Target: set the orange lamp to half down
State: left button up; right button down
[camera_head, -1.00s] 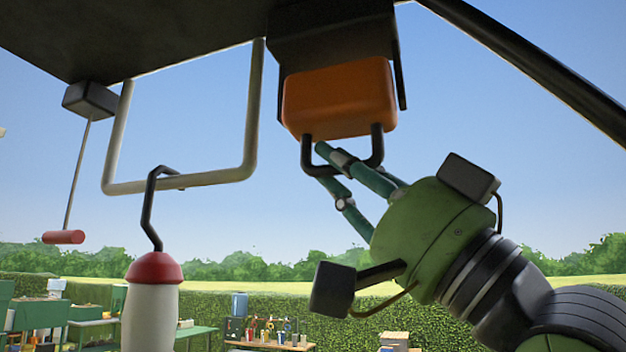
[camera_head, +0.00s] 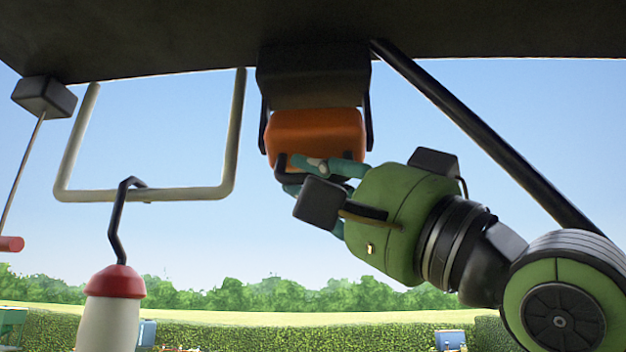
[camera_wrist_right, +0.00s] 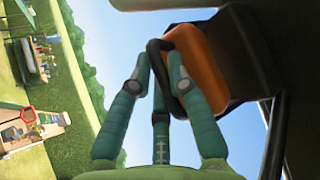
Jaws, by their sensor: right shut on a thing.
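The orange lamp (camera_head: 318,131) hangs under the dark overhead panel in a black housing (camera_head: 313,80). A black handle loop (camera_head: 282,170) sticks out from its lower side. My right gripper (camera_head: 300,163) is shut on this handle, and its green fingers hide part of the loop. In the right wrist view the lamp (camera_wrist_right: 200,65) is at the upper right, and the fingers (camera_wrist_right: 160,75) close around the black handle (camera_wrist_right: 155,62). My left gripper is not in view.
A white bar frame (camera_head: 150,193) hangs at the left, with a red-topped white cylinder (camera_head: 113,300) on a black hook. A grey box with a rod (camera_head: 45,96) hangs farther left. A black strut (camera_head: 480,135) slants down at the right. Hedges stand below.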

jog(key=c, duration=1.4)
grip_release()
jog(key=v, duration=1.2)
